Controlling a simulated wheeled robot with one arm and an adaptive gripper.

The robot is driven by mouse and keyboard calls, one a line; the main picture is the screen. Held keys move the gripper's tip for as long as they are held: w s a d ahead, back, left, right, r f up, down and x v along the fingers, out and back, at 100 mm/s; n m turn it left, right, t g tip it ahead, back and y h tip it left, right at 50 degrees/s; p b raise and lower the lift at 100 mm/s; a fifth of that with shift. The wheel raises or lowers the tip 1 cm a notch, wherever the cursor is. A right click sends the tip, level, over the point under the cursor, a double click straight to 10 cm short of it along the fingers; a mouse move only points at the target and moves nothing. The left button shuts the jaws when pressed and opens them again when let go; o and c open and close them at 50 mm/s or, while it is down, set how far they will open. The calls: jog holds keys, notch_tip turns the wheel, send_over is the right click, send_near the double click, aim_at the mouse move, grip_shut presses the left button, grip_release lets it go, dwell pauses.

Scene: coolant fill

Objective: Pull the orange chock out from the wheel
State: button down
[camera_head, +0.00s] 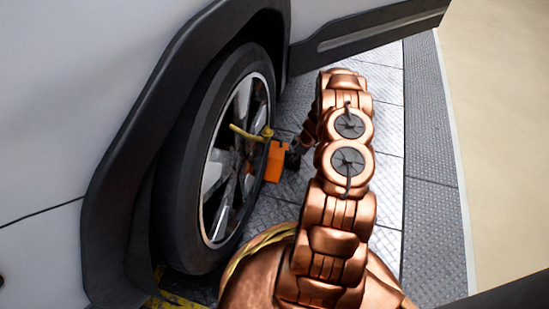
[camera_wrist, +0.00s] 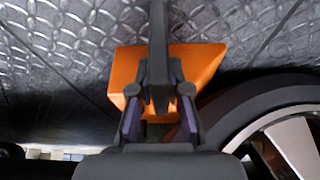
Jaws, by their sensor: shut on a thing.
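The orange chock (camera_head: 274,162) shows beside the outer face of the wheel (camera_head: 205,170) in the head view, partly hidden by my gripper (camera_head: 291,157). In the wrist view the chock (camera_wrist: 205,62) is a wide orange block in the upper middle, above the patterned metal floor. My gripper (camera_wrist: 160,106) is shut on it, with a finger on each side of its near, narrower part. A dark bar crosses the middle of the chock in this view. The tyre (camera_wrist: 235,108) is close at the chock's right; I cannot tell whether they touch.
A yellow bar (camera_head: 250,133) shows in front of the wheel, just above the chock. The white car body (camera_head: 70,110) fills the left. Metal floor plates (camera_head: 390,150) lie to the right, then a dark strip (camera_head: 430,150) and a beige floor. Yellow markings lie below the wheel.

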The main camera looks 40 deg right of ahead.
jog(key=shift+w+d, duration=0.6)
jog(key=shift+d, duration=0.3)
dwell(0.7)
jog(key=shift+s, duration=0.1)
jog(key=shift+s+d+p, duration=0.1)
jog(key=shift+s+d, duration=0.45)
jog(key=shift+s, duration=0.25)
jog(key=shift+s+d+p, duration=0.15)
jog(key=shift+s+d, duration=0.35)
jog(key=shift+s, duration=0.25)
jog(key=shift+s+d+p, duration=0.1)
jog(key=shift+s+d, duration=0.45)
jog(key=shift+s, duration=0.25)
jog(key=shift+s+d+b, duration=0.4)
jog(key=shift+s+d, duration=0.95)
jog(key=shift+s, duration=0.6)
jog(key=shift+s+d+b, duration=0.45)
jog(key=shift+s+d, duration=0.9)
jog(key=shift+s, duration=0.55)
jog(key=shift+s+d+b, duration=0.4)
jog(key=shift+s+d, duration=0.95)
jog(key=shift+s, duration=0.6)
jog(key=c, duration=0.7)
grip_release()
